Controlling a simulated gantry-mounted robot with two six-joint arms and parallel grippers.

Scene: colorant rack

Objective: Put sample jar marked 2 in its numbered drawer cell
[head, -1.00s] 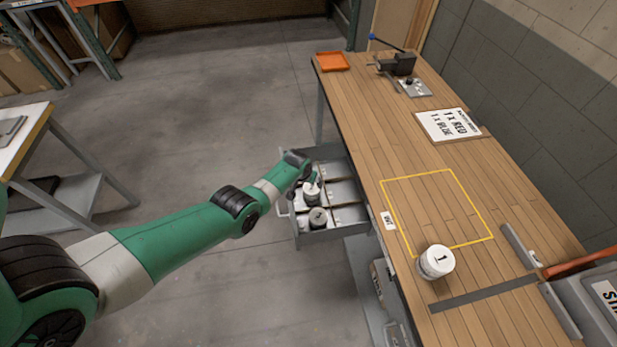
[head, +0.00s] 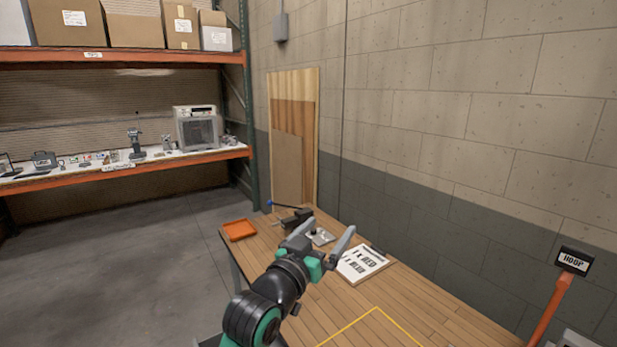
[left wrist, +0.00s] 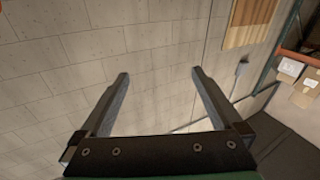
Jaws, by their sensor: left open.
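My left gripper (head: 325,232) is raised above the wooden workbench (head: 330,312), with its two grey fingers spread apart. In the left wrist view the open fingers (left wrist: 160,73) have nothing between them, and the block wall is beyond. No sample jar and no drawer shows in either view now, so I cannot see jar 2 or the numbered cells. Part of the yellow outline (head: 376,308) on the bench top shows at the bottom of the head view. My right gripper is not in view.
An orange tray (head: 239,230), a dark clamp-like tool (head: 297,219) and a printed sign (head: 361,264) are on the bench. An orange post with a black label (head: 574,261) stands at the right. The block wall (head: 470,120) runs behind, and a loaded shelf (head: 120,165) stands at the left.

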